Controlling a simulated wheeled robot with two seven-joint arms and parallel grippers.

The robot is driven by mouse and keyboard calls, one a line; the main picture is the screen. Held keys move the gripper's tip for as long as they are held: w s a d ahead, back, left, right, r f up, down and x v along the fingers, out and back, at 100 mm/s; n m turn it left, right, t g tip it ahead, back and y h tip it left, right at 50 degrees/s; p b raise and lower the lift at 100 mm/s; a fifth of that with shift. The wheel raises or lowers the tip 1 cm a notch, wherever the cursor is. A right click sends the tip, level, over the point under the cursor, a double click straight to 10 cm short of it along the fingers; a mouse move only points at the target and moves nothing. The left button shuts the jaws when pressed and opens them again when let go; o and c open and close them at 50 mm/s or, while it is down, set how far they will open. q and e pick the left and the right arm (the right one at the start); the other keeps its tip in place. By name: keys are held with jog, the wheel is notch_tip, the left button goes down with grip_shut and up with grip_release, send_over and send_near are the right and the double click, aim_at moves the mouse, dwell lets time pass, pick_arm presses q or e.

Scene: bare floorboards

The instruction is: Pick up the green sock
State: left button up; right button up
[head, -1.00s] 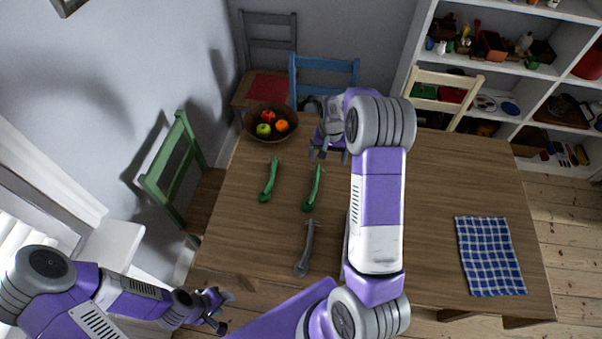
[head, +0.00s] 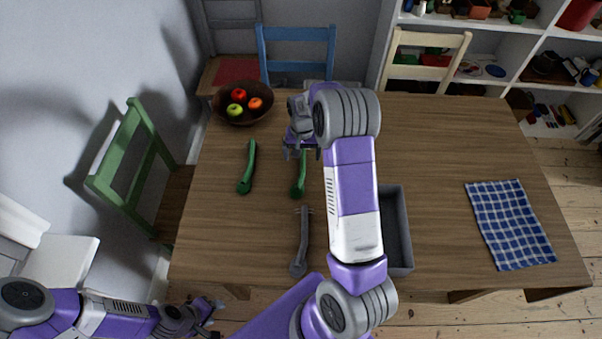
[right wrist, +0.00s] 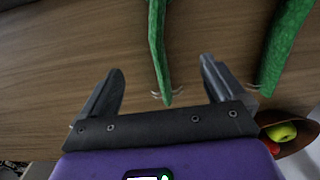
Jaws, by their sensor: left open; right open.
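Two long, thin green sock-like things lie on the wooden table (head: 440,150): one at the left (head: 247,168), one (head: 299,182) nearer the middle. My right gripper (head: 302,153) is over the far, thin end of the middle one and hides part of it. In the right wrist view my right gripper (right wrist: 162,70) is open, with the thin end of one green sock (right wrist: 157,45) between its fingers in the picture; contact cannot be told. The other green sock (right wrist: 285,40) is to the right, outside the fingers. My left gripper (head: 214,317) is open and empty, off the table's near left corner.
A similar grey thing (head: 300,243) lies nearer me. A dark grey tray (head: 402,230) is partly behind my right arm. A fruit bowl (head: 222,112) stands at the far left. A blue checked cloth (head: 510,225) lies at the right. Chairs surround the table.

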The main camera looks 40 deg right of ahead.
aim_at(303, 168)
jog(key=f, duration=0.2)
jog(key=f+b, duration=0.1)
jog(key=f, duration=0.3)
jog(key=shift+s+f, duration=0.25)
jog(key=shift+f, duration=0.1)
jog(key=shift+r, duration=0.1)
jog(key=c, duration=1.1)
